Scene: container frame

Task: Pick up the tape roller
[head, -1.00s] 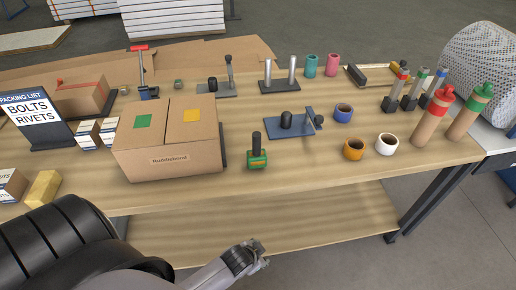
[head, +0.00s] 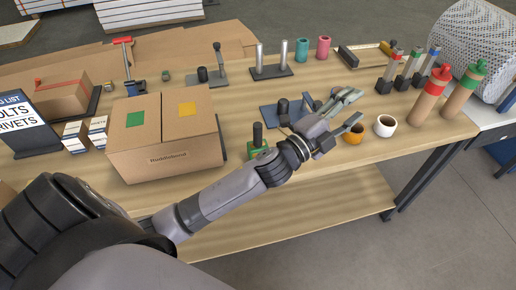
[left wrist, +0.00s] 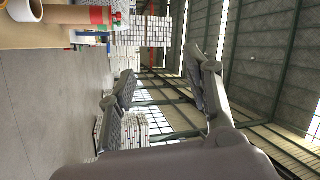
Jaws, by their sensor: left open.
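Tape rolls stand at the right of the wooden table in the head view. The white roll (head: 385,126) is fully clear, and the orange roll (head: 352,138) is partly covered by my left gripper (head: 354,107). The blue roll is hidden behind that gripper. My left gripper is open and empty, with its fingers spread over the table, pointing right. The left wrist view shows its two spread fingers (left wrist: 163,66) with nothing between them. The white roll (left wrist: 24,9) also shows in that view's upper left corner. My right gripper is not in view.
A cardboard box (head: 165,140) stands left of my left arm. A green-based stamp (head: 258,144) is close beside the forearm. A red-capped bottle (head: 430,93) and a green-capped bottle (head: 463,90) stand right of the rolls. Teal (head: 302,49) and pink (head: 323,47) cylinders stand behind.

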